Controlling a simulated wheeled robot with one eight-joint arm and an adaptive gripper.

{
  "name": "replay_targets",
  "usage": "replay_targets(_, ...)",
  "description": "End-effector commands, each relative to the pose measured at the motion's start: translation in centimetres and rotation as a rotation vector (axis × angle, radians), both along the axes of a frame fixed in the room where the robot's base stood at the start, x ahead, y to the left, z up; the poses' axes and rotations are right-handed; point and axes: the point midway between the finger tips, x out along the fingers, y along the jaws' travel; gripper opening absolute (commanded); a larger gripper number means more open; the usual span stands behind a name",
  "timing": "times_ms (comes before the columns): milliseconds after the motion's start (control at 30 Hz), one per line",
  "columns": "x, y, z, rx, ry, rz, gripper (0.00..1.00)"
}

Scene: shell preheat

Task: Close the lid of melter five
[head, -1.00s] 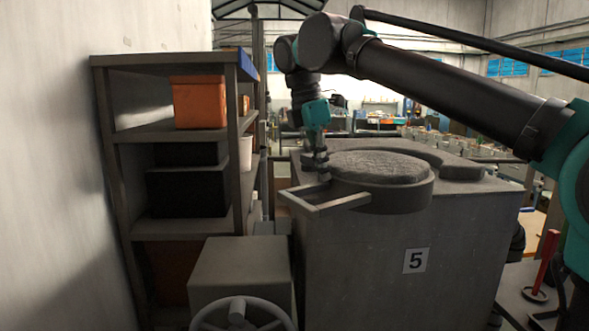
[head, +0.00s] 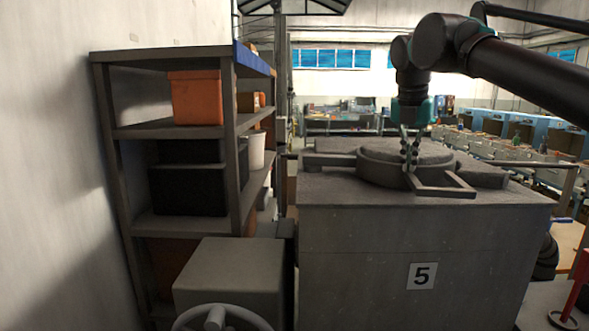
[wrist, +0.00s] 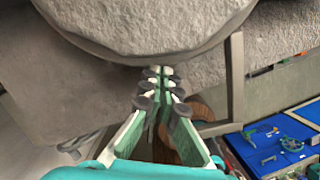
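Melter five (head: 330,240) is a large grey block with a "5" label on its front. Its round grey lid (head: 372,172) lies flat over the top, with a square bar handle (head: 462,183) jutting to the front right. My gripper (head: 411,166) points down at the lid's front rim, at the left part of the handle frame. In the wrist view the lid (wrist: 140,20) fills the top, and the handle (wrist: 236,85) is right of my fingers (wrist: 161,73). The fingertips are close together with nothing seen between them. Whether they touch the lid or handle is unclear.
A shelf rack (head: 175,131) with an orange bin (head: 196,98) and black boxes stands at the left. A grey box with a handwheel (head: 215,318) is at the front left. A red post (head: 575,290) stands at the right edge.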

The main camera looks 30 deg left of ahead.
Motion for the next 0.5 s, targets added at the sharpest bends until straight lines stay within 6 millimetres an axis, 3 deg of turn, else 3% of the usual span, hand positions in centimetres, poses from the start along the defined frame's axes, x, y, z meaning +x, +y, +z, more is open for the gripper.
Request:
replay_targets(200,2.9,-0.5,0.0,-0.001,-0.002,-0.005,0.00)
replay_targets(500,4.5,-0.6,0.0,-0.002,-0.003,-0.003,0.00)
